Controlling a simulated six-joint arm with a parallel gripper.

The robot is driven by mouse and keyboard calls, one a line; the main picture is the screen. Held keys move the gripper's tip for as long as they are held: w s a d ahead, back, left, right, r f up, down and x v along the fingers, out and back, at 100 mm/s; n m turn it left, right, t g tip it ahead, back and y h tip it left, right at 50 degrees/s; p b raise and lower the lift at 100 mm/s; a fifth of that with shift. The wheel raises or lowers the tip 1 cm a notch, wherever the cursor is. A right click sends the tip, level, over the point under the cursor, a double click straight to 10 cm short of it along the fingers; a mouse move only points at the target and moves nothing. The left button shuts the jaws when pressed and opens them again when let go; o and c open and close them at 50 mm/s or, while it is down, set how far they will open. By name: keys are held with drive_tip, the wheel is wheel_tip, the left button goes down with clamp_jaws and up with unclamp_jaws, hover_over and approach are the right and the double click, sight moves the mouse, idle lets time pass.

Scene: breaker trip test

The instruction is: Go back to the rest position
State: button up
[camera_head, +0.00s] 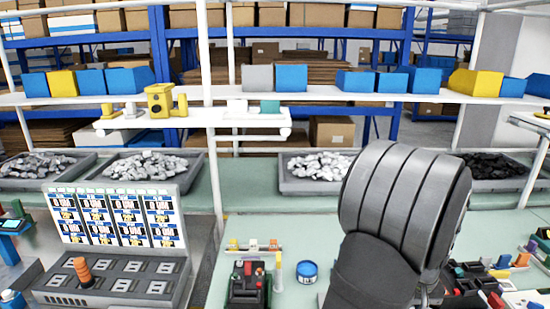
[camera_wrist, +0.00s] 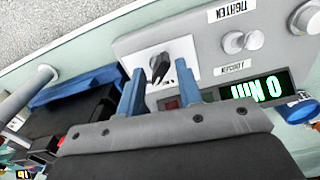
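My gripper (camera_wrist: 159,70) shows in the wrist view with its two blue fingers apart. A small black part (camera_wrist: 160,66) on a white plate (camera_wrist: 172,62) shows between and beyond the fingertips. I see no object held between the fingers, and I cannot tell whether they touch the black part. The plate is on a grey panel (camera_wrist: 215,20) that also carries knobs, a label reading TIGHTEN and a green-lit display (camera_wrist: 258,88), all turned in the picture. In the head view my grey ribbed arm fills the right centre and hides my gripper and the bench under it.
In the head view a console with a lit screen (camera_head: 116,218) and an orange handle (camera_head: 82,270) stands at the left. A blue round container (camera_head: 307,271) and a black device (camera_head: 248,288) are near my arm. Bins of scrap (camera_head: 140,168) line the bench's back.

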drive_tip(key=shift+n, duration=0.5)
wheel_tip(320, 180, up, 6)
drive_tip(key=shift+f, duration=0.1)
drive_tip(key=o, duration=1.4)
drive_tip(key=shift+f, duration=0.1)
drive_tip(key=shift+o, duration=0.4)
drive_tip(key=shift+w+a+f+t+h, duration=0.1)
drive_tip(key=shift+w+f+t+h, duration=0.15)
drive_tip(key=shift+t+h, duration=0.05)
drive_tip(key=w+a+m+t+h, duration=0.1)
drive_tip(key=w+f+m+t+h, duration=0.1)
drive_tip(key=t, duration=0.1)
drive_tip(key=w+a+m+t+h, duration=0.1)
drive_tip(key=shift+w+a+f+h, duration=0.1)
drive_tip(key=shift+a+f+h, duration=0.2)
drive_tip(key=shift+f, duration=0.05)
drive_tip(key=a+r+m+t+h, duration=0.2)
drive_tip(key=a+r+m+t, duration=0.15)
drive_tip(key=a+t, duration=0.3)
drive_tip(key=r+x, duration=0.1)
drive_tip(key=x, duration=0.9)
drive_tip(key=shift+w+d, duration=0.2)
drive_tip(key=shift+w, duration=0.05)
drive_tip(key=shift+s, duration=0.1)
